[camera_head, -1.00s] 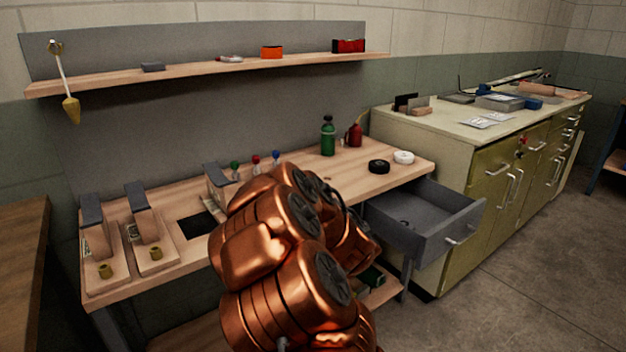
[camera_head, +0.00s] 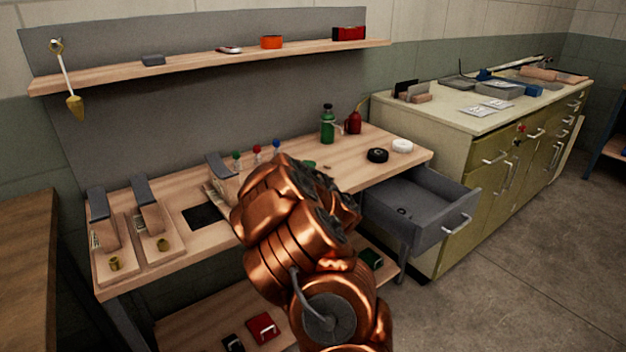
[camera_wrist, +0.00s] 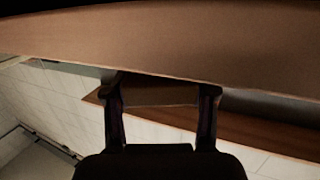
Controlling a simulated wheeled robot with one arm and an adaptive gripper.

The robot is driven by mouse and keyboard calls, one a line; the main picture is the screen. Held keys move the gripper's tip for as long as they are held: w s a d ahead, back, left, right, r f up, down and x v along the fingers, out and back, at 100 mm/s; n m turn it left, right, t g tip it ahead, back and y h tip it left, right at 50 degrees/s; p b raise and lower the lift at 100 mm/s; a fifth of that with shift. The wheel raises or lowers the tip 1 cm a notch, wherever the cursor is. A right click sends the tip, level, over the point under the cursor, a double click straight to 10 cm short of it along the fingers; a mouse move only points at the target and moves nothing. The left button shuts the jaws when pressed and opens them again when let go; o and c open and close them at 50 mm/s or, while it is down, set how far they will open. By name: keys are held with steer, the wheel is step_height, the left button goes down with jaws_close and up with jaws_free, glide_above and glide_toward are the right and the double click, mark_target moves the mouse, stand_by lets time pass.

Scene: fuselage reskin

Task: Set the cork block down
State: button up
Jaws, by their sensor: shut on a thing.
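In the wrist view my gripper (camera_wrist: 162,88) has a finger on each side of a brown block, which looks like the cork block (camera_wrist: 160,94). The fingers are shut on it. A broad brown surface (camera_wrist: 160,42) lies just beyond the fingertips; I cannot tell whether the block touches it. In the head view my copper arm hides the gripper and the block, in front of the wooden workbench (camera_head: 345,165).
An open grey drawer (camera_head: 420,215) juts out at the bench's right end. Black tape (camera_head: 377,155), white tape (camera_head: 402,146) and a green bottle (camera_head: 327,125) stand on the bench. Two holders with grey tops (camera_head: 104,205) stand at its left. A red box (camera_head: 262,328) lies on the lower shelf.

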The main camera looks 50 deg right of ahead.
steer(key=shift+r+x, duration=0.15)
steer(key=shift+x, duration=0.8)
steer(key=shift+r+x, duration=0.15)
steer(key=shift+x, duration=0.75)
steer(key=shift+d+f+b, duration=0.1)
steer(key=shift+f+b, duration=0.65)
steer(key=shift+b, duration=0.05)
steer(key=shift+f, duration=0.15)
steer(key=o, duration=0.6)
steer(key=shift+v, duration=0.8)
steer(key=v, duration=1)
steer(key=shift+a, duration=0.25)
